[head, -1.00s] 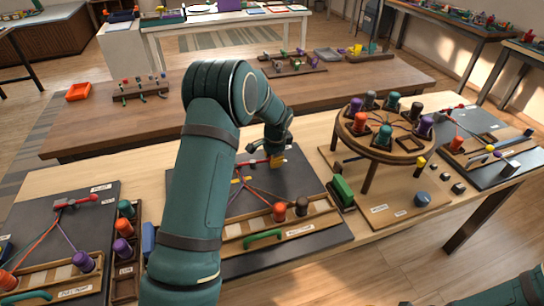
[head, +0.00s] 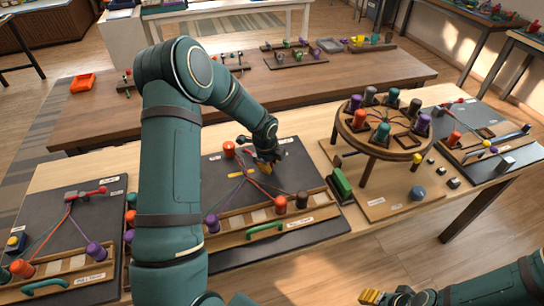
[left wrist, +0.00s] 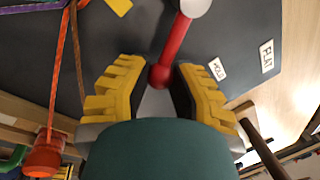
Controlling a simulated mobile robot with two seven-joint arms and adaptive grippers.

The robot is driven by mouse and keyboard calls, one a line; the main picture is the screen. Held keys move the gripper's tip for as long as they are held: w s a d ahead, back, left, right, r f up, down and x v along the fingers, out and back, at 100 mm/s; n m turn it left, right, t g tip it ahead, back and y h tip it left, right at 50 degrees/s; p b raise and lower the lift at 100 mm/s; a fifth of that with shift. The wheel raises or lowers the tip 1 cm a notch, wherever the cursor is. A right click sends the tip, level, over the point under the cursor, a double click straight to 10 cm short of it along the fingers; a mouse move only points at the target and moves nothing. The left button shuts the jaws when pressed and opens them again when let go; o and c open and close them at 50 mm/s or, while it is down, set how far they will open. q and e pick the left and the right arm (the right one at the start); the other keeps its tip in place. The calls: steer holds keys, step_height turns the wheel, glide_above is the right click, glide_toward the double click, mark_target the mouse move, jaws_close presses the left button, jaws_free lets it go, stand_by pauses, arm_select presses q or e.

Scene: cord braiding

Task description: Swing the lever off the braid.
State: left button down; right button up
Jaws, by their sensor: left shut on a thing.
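The red lever (left wrist: 174,48) shows in the left wrist view, running from a pale pivot at the top down to a round red knob. My left gripper (left wrist: 160,82) has its yellow fingers on both sides of that knob and is shut on it. In the head view my left gripper (head: 265,166) is over the dark middle board (head: 212,180), and it hides most of the lever. The braid's cords (head: 246,178) fan out beside it toward the bobbins. In the left wrist view an orange cord (left wrist: 60,70) hangs left of the gripper. My right gripper (head: 372,297) is low at the right, apart from everything.
An orange bobbin (head: 280,205) and a dark bobbin (head: 302,199) stand in the board's front rack. A red-orange piece (head: 229,149) stands behind the cords. A round bobbin stand (head: 373,142) rises to the right. Another cord board (head: 65,235) lies at the left.

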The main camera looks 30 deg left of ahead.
arm_select(q)
steer(key=shift+s+m+h+p, duration=0.3)
steer(key=shift+s+m+p, duration=0.55)
steer(key=shift+m, duration=0.45)
steer(key=shift+f, duration=0.1)
steer(key=c, duration=0.8)
jaws_free()
steer(key=shift+a, duration=0.1)
steer(key=shift+r, duration=0.4)
steer(key=r, duration=0.3)
steer(key=s+r, duration=0.1)
steer(key=r, duration=0.3)
steer(key=s+r, duration=0.1)
steer(key=r, duration=0.3)
steer(key=shift+s+a, duration=0.1)
steer(key=shift+a, duration=0.05)
